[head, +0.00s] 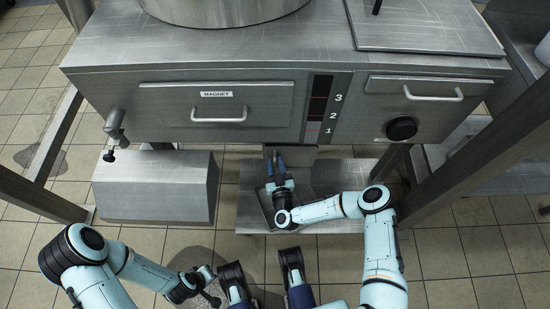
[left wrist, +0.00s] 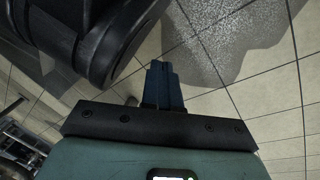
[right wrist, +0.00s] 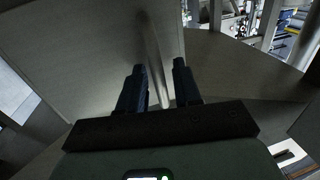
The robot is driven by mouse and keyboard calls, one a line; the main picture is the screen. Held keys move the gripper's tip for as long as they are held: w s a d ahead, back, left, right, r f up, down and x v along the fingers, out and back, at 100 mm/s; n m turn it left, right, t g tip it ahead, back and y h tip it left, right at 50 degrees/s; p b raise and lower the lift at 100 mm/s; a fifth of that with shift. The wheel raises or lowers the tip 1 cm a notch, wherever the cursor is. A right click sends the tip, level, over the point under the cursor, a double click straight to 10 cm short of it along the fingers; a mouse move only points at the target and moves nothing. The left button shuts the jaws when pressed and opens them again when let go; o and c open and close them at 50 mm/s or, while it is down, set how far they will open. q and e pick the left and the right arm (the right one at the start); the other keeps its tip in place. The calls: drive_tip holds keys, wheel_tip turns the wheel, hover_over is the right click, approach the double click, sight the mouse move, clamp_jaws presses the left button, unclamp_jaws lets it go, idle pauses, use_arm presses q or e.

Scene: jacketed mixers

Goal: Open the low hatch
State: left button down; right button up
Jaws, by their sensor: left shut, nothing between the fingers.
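In the right wrist view a grey flat panel, which looks like the low hatch (right wrist: 75,60), fills the upper left. A bar handle (right wrist: 153,45) runs down it towards my right gripper (right wrist: 160,75). The fingers are apart, one on each side of the bar's line; I cannot tell whether they touch it. In the head view my right gripper (head: 274,163) reaches in low under the cabinet front, and the arm hides much of the hatch there. My left gripper (head: 212,285) is low at the front, away from the cabinet; its fingers (left wrist: 161,82) are together and empty.
The steel cabinet (head: 120,70) overhangs the low area, with a MAGNET drawer (head: 260,105), a number panel and a black knob (head: 401,128). A grey box (head: 150,195) stands left of my right gripper, and a low steel step (head: 345,180) lies right.

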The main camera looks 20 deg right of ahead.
clamp_jaws()
